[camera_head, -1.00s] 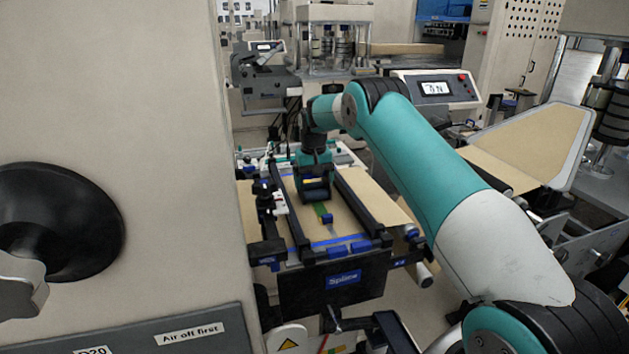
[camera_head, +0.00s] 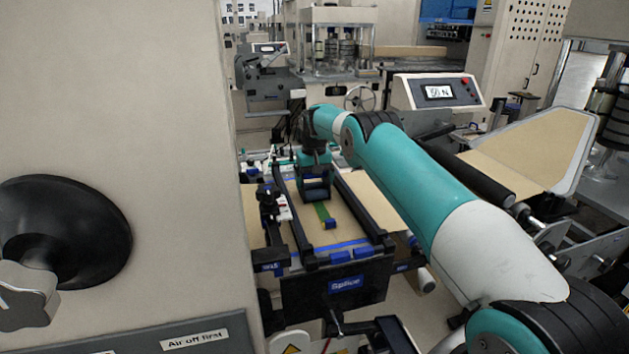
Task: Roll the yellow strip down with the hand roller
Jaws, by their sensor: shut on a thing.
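My gripper (camera_head: 316,182) is over the splice table (camera_head: 347,205), pointing down near its middle. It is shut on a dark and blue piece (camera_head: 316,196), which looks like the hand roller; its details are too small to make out. A narrow strip (camera_head: 323,211) runs from beneath this piece toward the front of the table. It looks green rather than yellow here, and a small blue piece (camera_head: 330,224) sits at its near end. The far part of the strip is hidden behind my gripper. I cannot tell whether the roller touches the strip.
Dark rails (camera_head: 361,207) flank the table's board. A blue line crosses its front, above the "Splice" panel (camera_head: 346,285). A large beige cabinet (camera_head: 150,130) with a black knob fills the left. A force display (camera_head: 438,92) in N stands behind my arm.

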